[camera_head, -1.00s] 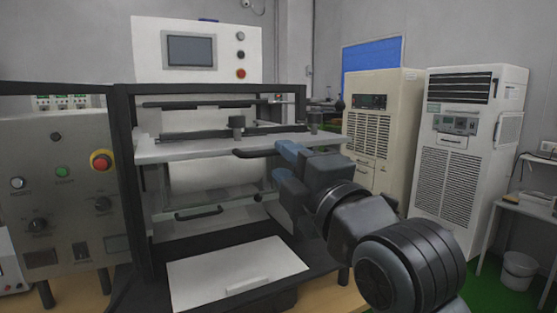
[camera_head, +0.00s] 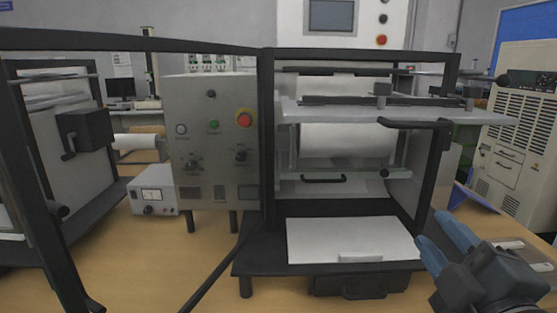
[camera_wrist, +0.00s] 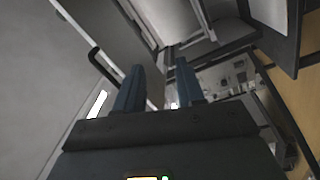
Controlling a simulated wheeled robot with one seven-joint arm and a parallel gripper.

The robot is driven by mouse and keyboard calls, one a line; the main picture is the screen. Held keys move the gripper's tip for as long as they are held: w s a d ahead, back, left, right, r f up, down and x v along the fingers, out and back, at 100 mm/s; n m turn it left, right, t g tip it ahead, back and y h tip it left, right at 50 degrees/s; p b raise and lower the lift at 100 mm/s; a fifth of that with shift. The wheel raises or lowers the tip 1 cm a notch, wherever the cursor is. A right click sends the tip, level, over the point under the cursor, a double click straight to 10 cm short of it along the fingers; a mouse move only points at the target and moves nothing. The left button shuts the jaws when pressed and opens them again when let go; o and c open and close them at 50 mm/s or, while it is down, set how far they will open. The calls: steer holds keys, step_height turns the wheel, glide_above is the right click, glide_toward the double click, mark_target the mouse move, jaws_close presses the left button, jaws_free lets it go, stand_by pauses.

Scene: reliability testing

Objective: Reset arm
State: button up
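My gripper (camera_head: 440,238) is at the lower right of the head view, right of the test machine (camera_head: 268,150) and its white lower plate (camera_head: 345,240). Its two blue fingers stand apart with nothing between them. In the wrist view the fingers (camera_wrist: 156,88) are also spread and empty. A black handle (camera_head: 415,124) projects from the machine's upper white plate, above and apart from the gripper.
A control panel (camera_head: 213,140) with a red button stands left of the machine, with a small meter box (camera_head: 153,190) beside it. Another framed machine (camera_head: 70,150) is at far left. A beige cabinet (camera_head: 520,135) stands at right. The wooden table (camera_head: 150,255) has bare room in front.

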steer(key=s+f+m+g, duration=0.2)
steer(key=s+f+m, duration=0.3)
steer(key=s+f, duration=0.55)
steer(key=s+f+m+g, duration=0.1)
steer(key=s+f+m, duration=0.5)
steer(key=s, duration=0.7)
steer(key=s+f+m+g, duration=0.1)
steer(key=s+m, duration=0.1)
steer(key=s, duration=0.8)
steer(key=shift+s+f+m, duration=0.25)
steer(key=shift+s+m, duration=0.05)
steer(key=shift+s, duration=0.1)
steer(key=shift+d, duration=0.1)
